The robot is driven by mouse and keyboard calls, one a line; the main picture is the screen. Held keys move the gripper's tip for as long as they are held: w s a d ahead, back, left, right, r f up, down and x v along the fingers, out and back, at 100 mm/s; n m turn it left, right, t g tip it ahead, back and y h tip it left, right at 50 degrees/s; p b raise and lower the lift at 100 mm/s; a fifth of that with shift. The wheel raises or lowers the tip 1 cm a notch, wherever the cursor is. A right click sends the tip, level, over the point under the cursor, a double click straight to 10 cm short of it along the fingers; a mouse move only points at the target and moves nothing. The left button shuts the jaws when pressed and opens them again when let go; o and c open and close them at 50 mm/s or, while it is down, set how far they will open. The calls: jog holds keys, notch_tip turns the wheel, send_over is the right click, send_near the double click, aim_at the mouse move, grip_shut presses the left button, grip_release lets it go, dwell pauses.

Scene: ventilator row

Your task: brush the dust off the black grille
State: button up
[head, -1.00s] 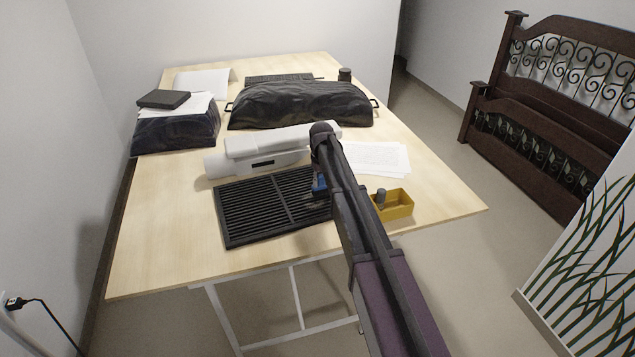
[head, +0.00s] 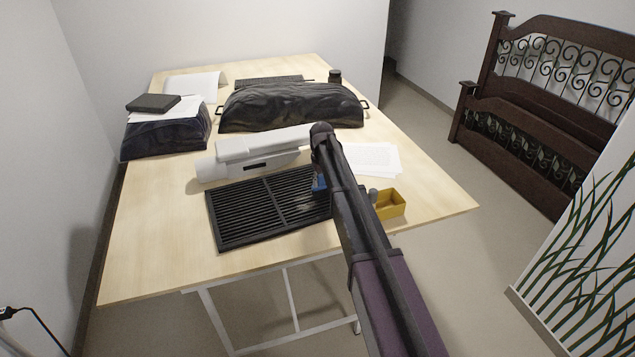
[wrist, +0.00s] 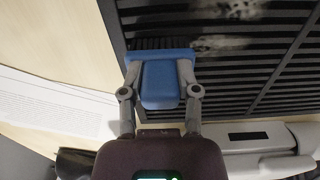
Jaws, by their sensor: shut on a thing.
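The black grille (head: 255,212) lies flat on the wooden table, in front of a white device. In the wrist view the grille (wrist: 285,75) fills the upper right, with a pale dust patch (wrist: 225,12) across its slats near the top. My gripper (wrist: 160,85) is shut on a blue brush (wrist: 160,68), whose dark bristles (wrist: 160,44) point at the grille's slatted side. The bristles look at or very near the grille; I cannot tell contact for sure. In the head view my arm hides part of the grille's right end, and only a bit of the blue brush (head: 319,184) shows.
The white device (head: 255,155) lies right behind the grille. A yellow open box (head: 390,204) with a grey item stands to the right. Papers (head: 372,159), a large black covered bundle (head: 290,108) and a dark stack (head: 165,135) lie farther back. The table's front left is clear.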

jog(key=shift+w+d, duration=0.1)
jog(key=shift+d, duration=0.2)
jog(key=shift+r, duration=0.1)
jog(key=shift+w+r+p, duration=0.1)
jog(key=shift+r+p, duration=0.05)
jog(key=shift+p, duration=0.25)
jog(key=shift+r+p, duration=2.6)
jog(key=shift+r, duration=0.05)
jog(key=shift+r+p, duration=1.5)
jog(key=shift+p, duration=0.05)
